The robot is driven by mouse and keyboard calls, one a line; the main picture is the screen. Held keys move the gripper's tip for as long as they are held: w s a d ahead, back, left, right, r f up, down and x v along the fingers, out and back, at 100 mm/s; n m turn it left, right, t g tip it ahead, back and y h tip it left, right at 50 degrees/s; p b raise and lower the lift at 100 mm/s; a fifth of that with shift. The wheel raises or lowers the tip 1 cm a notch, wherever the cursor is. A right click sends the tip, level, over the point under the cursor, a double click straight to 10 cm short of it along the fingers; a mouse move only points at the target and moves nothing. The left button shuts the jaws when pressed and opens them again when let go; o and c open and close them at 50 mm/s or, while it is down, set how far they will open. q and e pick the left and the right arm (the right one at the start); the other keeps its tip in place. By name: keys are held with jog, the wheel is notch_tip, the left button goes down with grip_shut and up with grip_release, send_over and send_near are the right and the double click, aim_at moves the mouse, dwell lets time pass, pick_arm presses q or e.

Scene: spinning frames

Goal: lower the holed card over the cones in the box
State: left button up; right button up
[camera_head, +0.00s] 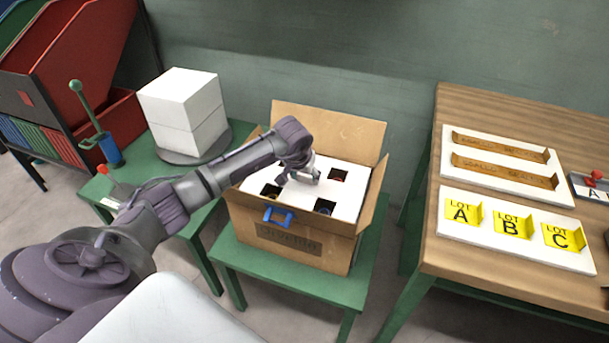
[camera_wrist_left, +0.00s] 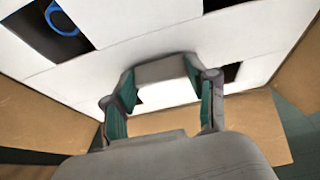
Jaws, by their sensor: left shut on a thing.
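The holed card (camera_head: 347,196) is white with square holes and lies inside the open cardboard box (camera_head: 300,246), looking roughly level below the flaps. My left gripper (camera_head: 303,173) is over the card's middle, shut on a raised white part of it; the wrist view shows the fingers (camera_wrist_left: 163,95) on either side of this part. Dark holes show around the gripper. Something reddish shows in the far right hole and something bluish in the near one. The wrist view shows a blue ring shape (camera_wrist_left: 62,18) in one hole. The cones are mostly hidden. My right gripper is not in view.
The box stands on a green table (camera_head: 285,287), with a blue clip-like piece (camera_head: 278,216) at its front. White blocks (camera_head: 185,108) stand at left. A wooden table (camera_head: 500,270) at right holds a lettered lot board (camera_head: 515,248). A wall is behind.

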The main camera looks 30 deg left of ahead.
pick_arm(q)
jog(key=shift+f, duration=0.1)
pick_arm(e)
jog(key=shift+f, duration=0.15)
pick_arm(q)
jog(key=shift+f+b, duration=0.65)
jog(key=shift+b, duration=0.05)
jog(key=shift+f+b, duration=0.3)
jog(key=shift+f, duration=0.1)
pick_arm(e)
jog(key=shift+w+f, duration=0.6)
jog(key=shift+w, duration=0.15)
pick_arm(q)
jog(key=shift+f, duration=0.1)
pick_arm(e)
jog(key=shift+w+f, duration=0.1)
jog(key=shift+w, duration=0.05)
pick_arm(q)
jog(key=shift+b, duration=0.3)
jog(key=o, duration=1.5)
jog(key=shift+f, duration=0.1)
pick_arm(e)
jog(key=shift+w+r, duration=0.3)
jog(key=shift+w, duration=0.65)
